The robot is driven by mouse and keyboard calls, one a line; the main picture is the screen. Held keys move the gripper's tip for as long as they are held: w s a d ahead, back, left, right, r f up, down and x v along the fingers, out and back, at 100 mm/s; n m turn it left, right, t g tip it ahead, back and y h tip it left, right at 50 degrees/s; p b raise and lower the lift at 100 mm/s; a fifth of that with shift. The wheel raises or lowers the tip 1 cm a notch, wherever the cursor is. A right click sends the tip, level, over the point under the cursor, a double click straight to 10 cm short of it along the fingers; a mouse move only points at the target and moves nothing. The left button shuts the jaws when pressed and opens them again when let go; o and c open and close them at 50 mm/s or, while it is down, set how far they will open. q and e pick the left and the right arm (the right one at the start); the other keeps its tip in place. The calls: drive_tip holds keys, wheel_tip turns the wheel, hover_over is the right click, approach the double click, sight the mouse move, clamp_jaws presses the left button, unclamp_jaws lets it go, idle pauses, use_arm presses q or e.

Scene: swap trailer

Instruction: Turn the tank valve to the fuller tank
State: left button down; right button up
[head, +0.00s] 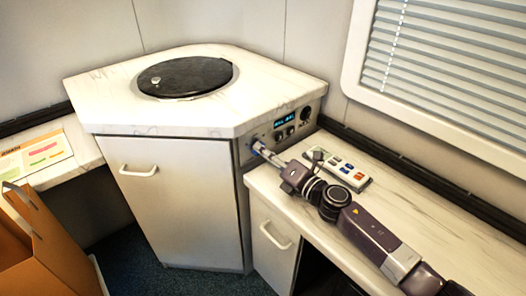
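A control panel (280,132) is set into the side of the corner cabinet. It has a small lit blue display (285,123) whose text is too small to read, small switches below it and a dark round knob (305,113) at its right. My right gripper (261,149) reaches the panel's lower left, with its fingertips at a small bluish part (255,144) there. The fingers cover most of that part. I cannot tell whether it is the valve or whether the fingers grip it. My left gripper is not in view.
The corner cabinet top (110,98) holds a round black lid (186,76). A white panel with coloured buttons (338,169) lies on the right counter (440,220), close to my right arm. An orange-brown bag (50,255) stands at lower left. A window blind (455,70) hangs at upper right.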

drive_tip(key=o, duration=0.4)
drive_tip(key=v, duration=1.2)
drive_tip(key=shift+r, duration=0.15)
